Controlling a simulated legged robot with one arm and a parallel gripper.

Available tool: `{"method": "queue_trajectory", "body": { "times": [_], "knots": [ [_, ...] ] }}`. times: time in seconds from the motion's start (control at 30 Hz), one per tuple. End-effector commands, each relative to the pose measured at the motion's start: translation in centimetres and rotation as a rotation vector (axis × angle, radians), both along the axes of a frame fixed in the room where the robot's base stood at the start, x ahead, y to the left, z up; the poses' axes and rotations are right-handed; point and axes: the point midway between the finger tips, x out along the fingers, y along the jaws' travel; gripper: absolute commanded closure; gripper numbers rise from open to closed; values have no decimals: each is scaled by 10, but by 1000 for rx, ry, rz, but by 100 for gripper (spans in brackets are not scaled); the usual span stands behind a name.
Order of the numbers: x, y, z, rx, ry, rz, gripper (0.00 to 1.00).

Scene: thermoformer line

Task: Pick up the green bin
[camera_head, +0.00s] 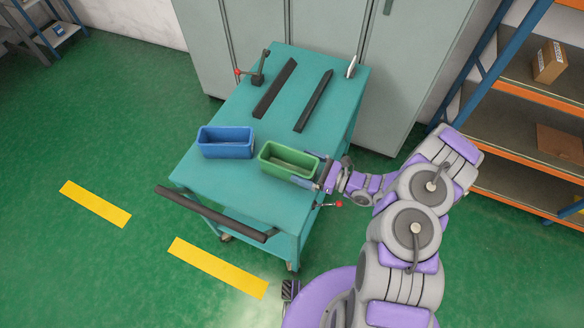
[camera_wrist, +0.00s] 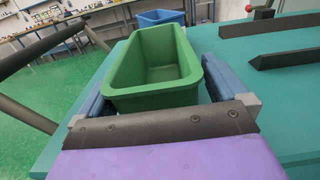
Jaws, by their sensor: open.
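The green bin (camera_head: 288,163) is an open, empty rectangular tub on the teal cart's top, near its right edge in the head view. My gripper (camera_head: 325,173) is at the bin's right end, coming in from the right. In the wrist view the green bin (camera_wrist: 155,70) fills the middle, with its near end between the two blue-grey fingers of my gripper (camera_wrist: 155,100). The fingers are open, one on each side of the bin. I cannot tell whether they touch its walls. The bin's underside is hidden.
A blue bin (camera_head: 226,142) stands left of the green one on the teal cart (camera_head: 215,178). Two black bars (camera_head: 275,88) and clamps lie toward the cart's back. A dark handle (camera_head: 212,213) runs along the front. Grey cabinets (camera_head: 330,50) and a shelf rack (camera_head: 520,125) stand behind and right.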

Motion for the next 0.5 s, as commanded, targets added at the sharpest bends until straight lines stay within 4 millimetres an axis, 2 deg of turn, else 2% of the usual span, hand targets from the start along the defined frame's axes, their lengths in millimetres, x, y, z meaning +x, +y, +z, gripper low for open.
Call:
{"method": "queue_trajectory", "body": {
  "times": [0.03, 0.13, 0.37, 0.5],
  "knots": [
    [1, 8, -1, -1, -1, 5, 0],
    [4, 16, 0, -3, -1, 4, 0],
    [4, 12, 1, 4, 0, 1, 0],
    [4, 9, 1, 7, -1, 0, 12]
  ]
}}
